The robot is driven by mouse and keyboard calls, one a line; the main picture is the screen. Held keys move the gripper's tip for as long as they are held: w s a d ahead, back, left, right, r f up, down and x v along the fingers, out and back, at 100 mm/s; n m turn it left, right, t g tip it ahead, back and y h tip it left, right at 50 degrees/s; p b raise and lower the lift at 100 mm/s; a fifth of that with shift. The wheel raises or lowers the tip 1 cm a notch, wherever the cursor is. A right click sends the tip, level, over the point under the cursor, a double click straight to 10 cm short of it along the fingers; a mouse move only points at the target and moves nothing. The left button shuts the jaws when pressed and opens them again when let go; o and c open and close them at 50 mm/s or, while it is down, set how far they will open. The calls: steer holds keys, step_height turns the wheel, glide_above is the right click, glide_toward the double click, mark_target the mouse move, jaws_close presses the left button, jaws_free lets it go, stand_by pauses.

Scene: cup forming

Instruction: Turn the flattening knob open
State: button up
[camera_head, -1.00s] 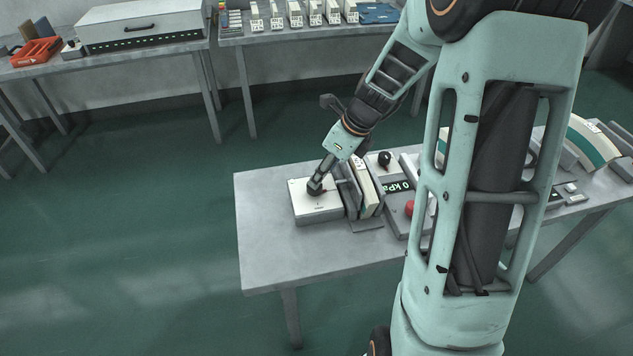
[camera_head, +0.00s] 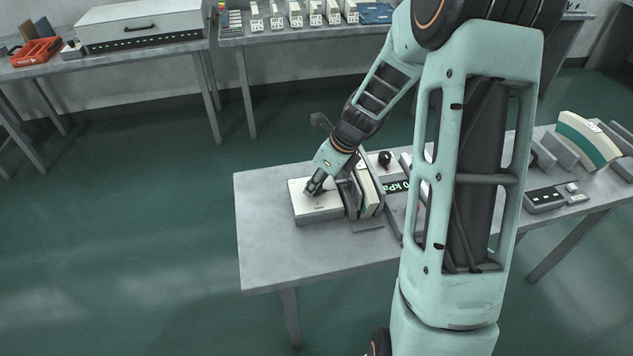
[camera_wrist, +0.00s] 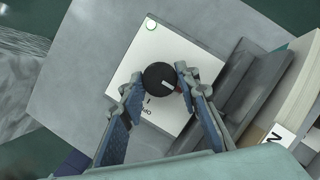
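The flattening knob (camera_wrist: 156,74) is a round black knob with a white mark on its lower right side. It stands on a white panel (camera_wrist: 122,78) with a short printed line and a partly hidden label beside it. In the head view the white-topped box (camera_head: 325,207) sits at the table's left end, and the knob is mostly hidden by my gripper. My gripper (camera_wrist: 158,80) comes down from above at a tilt.
Just right of the box stand grey upright plates with a cream block (camera_head: 367,189). Behind them are a black ball-topped lever (camera_head: 385,160) and a display. The grey table (camera_head: 262,250) is bare in front and left of the box.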

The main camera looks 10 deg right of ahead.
steer(key=c, duration=0.5)
steer(key=shift+o, duration=0.2)
steer(key=shift+n, duration=0.3)
